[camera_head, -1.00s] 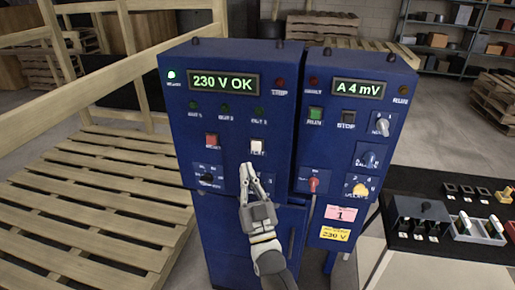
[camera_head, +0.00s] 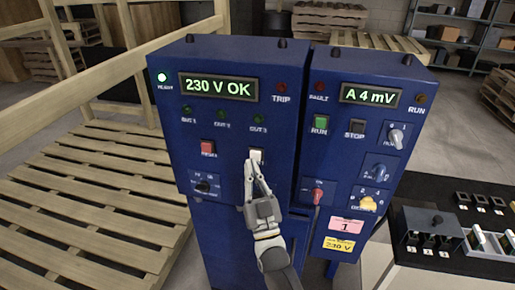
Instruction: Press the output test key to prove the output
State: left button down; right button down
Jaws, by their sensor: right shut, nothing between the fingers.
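The white square key (camera_head: 257,153) is on the front of the left blue cabinet (camera_head: 227,130), below the green lamps. Its label is hidden now by my right gripper. My right gripper (camera_head: 252,165) is shut and empty, pointing up, with its fingertips over the lower left part of the white key. I cannot tell whether they touch it. The display (camera_head: 218,87) reads "230 V OK". My left gripper is not in view.
A red key (camera_head: 208,147) and a black knob (camera_head: 203,186) sit left of my gripper. The right blue cabinet (camera_head: 345,190) has a red-handled switch (camera_head: 317,195), a green RUN key (camera_head: 321,123) and a display reading "A 4 mV". A black bench (camera_head: 470,265) stands at the right.

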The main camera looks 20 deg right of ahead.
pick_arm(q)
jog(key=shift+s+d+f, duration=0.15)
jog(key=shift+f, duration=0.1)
pick_arm(e)
jog(key=shift+w+d, duration=0.5)
jog(key=shift+w, duration=0.1)
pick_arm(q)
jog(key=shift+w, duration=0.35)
pick_arm(e)
jog(key=shift+w, duration=0.1)
dwell(0.4)
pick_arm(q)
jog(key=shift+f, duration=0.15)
pick_arm(e)
jog(key=shift+w+d, duration=0.25)
jog(key=shift+w, duration=0.05)
pick_arm(q)
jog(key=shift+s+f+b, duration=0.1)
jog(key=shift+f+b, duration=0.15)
jog(key=shift+b, duration=0.25)
pick_arm(e)
jog(key=shift+w+d, duration=0.25)
jog(key=shift+w, duration=0.15)
jog(key=shift+s, duration=0.1)
dwell(0.4)
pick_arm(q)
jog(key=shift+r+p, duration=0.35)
pick_arm(e)
jog(key=shift+s+a, duration=0.5)
jog(key=shift+s, duration=0.2)
